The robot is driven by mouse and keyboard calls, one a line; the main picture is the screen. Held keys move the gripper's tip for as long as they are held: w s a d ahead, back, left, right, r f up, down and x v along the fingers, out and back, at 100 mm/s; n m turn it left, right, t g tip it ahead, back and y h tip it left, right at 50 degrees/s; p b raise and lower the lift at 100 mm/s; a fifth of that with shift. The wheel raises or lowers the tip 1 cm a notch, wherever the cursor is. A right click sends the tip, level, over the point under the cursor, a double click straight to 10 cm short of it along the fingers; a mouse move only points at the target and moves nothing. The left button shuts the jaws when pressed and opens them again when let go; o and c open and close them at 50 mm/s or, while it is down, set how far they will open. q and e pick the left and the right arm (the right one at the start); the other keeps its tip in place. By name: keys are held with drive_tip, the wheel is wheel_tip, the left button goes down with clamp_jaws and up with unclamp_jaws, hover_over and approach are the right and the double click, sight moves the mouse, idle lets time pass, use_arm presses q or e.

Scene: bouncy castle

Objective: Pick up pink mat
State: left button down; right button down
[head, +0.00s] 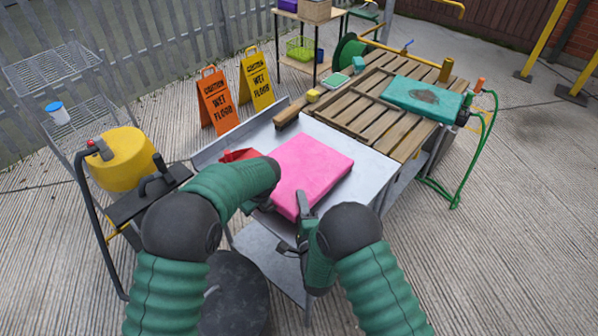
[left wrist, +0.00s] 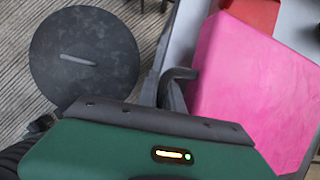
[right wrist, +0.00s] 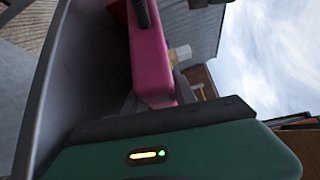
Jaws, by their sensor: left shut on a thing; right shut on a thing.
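The pink mat (head: 312,172) is a thick, flat rectangular block over the grey metal table. It also shows in the left wrist view (left wrist: 250,85) and edge-on in the right wrist view (right wrist: 150,60). My left gripper (head: 268,203) is shut on the mat at its left edge, partly hidden behind my left forearm. My right gripper (head: 303,208) is shut on the mat's near edge. The mat looks about level; I cannot tell whether it touches the table.
The metal table (head: 362,190) joins a slatted wooden surface holding a teal mat (head: 422,97). A red item (head: 238,155) lies behind the mat's left corner. A yellow tank (head: 124,160) stands left. Orange (head: 217,102) and yellow (head: 257,80) caution signs stand behind.

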use_arm(q)
drive_tip(key=shift+r, duration=0.15)
idle(0.6)
